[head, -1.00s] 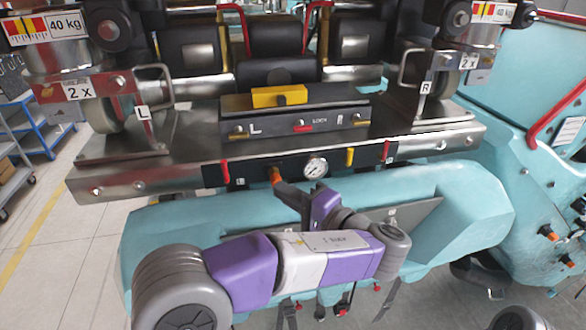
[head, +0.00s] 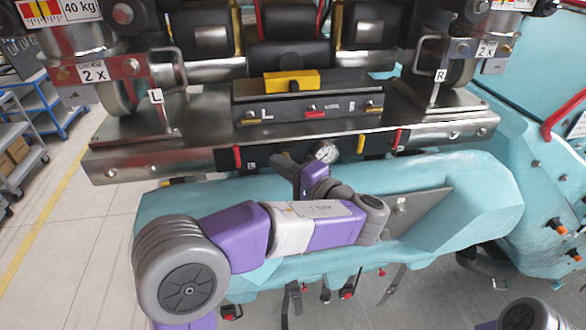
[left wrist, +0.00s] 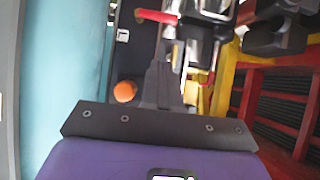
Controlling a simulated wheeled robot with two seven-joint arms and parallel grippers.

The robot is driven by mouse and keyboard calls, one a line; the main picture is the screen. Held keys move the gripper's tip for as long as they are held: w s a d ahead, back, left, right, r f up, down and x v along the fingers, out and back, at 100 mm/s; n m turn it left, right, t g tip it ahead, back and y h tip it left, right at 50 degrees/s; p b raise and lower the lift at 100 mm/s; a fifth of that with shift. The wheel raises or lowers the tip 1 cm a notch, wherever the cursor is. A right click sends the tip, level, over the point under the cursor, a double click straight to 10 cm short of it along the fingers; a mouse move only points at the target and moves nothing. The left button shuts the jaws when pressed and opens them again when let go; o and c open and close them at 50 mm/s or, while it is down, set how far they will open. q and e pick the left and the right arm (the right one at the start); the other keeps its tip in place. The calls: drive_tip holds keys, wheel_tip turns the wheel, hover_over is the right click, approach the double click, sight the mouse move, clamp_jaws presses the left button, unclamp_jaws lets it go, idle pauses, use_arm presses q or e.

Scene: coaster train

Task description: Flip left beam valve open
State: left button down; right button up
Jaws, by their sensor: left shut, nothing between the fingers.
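The beam (head: 190,150) crosses the head view. The left beam valve has a red handle (head: 238,158) beside a small L label on a dark panel of the beam's front; it stands about upright. In the left wrist view, a red handle (left wrist: 157,16) lies across the top, ahead of my fingers, likely the same valve. My left gripper (head: 282,160) is shut and empty, just right of the handle in the head view and apart from it. It also shows in the left wrist view (left wrist: 162,72). My right gripper is out of view.
A pressure gauge (head: 326,152) sits right of my left gripper. A yellow handle (head: 361,143) and a second red handle (head: 398,139) are farther right. An orange knob (left wrist: 125,91) is close beside my fingers in the wrist view. The teal body (head: 470,185) lies below the beam.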

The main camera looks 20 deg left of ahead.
sight(237, 153)
use_arm(q)
drive_tip(key=x, duration=0.4)
drive_tip(key=shift+s+r+p, duration=0.1)
drive_tip(key=shift+p, duration=0.3)
drive_tip(key=shift+s+a+p, duration=0.15)
drive_tip(key=shift+a, duration=0.4)
drive_tip(key=shift+s+a+p, duration=0.15)
drive_tip(key=shift+s+a, duration=0.05)
drive_tip(key=shift+a, duration=0.4)
drive_tip(key=shift+s+a, duration=0.35)
drive_tip(key=shift+a, duration=0.3)
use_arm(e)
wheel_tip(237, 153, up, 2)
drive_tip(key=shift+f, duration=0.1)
use_arm(q)
drive_tip(key=shift+a+n+b, duration=0.1)
drive_tip(key=shift+n+b, duration=0.2)
drive_tip(key=shift+n, duration=0.1)
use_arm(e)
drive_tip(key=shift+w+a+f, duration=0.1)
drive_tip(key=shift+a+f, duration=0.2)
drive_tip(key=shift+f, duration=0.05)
